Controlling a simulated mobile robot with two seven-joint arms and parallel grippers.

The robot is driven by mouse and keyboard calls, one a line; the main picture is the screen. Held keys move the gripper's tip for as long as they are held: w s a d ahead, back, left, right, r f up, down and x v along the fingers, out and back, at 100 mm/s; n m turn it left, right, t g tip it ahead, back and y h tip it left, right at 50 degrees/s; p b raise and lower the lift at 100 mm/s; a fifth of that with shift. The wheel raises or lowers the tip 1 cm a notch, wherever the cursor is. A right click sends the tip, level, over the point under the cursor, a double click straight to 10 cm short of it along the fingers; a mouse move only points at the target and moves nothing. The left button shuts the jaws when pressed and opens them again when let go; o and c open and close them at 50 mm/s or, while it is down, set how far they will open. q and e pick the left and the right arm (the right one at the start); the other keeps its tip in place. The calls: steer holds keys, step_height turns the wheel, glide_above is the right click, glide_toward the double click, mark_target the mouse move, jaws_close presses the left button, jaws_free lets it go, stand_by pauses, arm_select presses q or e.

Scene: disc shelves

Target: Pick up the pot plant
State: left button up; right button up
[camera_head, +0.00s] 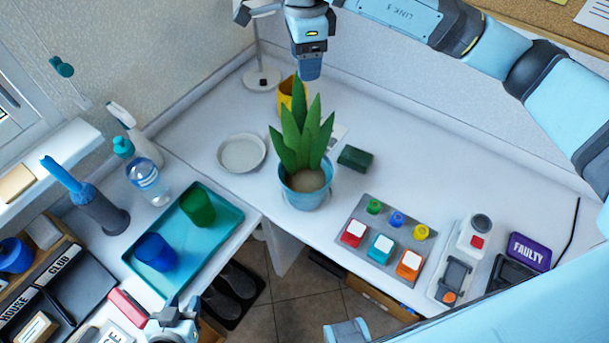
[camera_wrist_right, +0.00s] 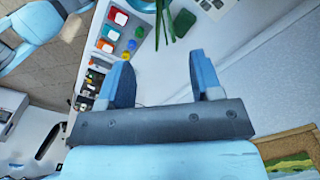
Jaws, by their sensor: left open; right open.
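The pot plant (camera_head: 305,190) stands upright on the white desk near its inner corner, with long green leaves in a light blue pot. In the right wrist view some of its leaves (camera_wrist_right: 173,20) show at the top edge. My right gripper (camera_head: 310,70) is above and behind the plant in the head view. It is open and empty in the right wrist view (camera_wrist_right: 163,75), apart from the leaves. My left gripper (camera_head: 174,322) is open at the bottom left, far from the plant, and only partly in view.
A yellow mug (camera_head: 292,92) stands close behind the plant. A white plate (camera_head: 241,153) is left of it and a dark green block (camera_head: 355,158) right. A button panel (camera_head: 384,240) lies at the front right. A teal tray (camera_head: 222,243) holds two cups.

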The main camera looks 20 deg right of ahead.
mark_target(303, 85)
steer(key=f, duration=0.2)
steer(key=f+b, duration=0.1)
steer(key=f, duration=0.3)
steer(key=shift+a+f, duration=0.15)
steer(key=shift+a, duration=0.1)
jaws_close()
stand_by(1.1)
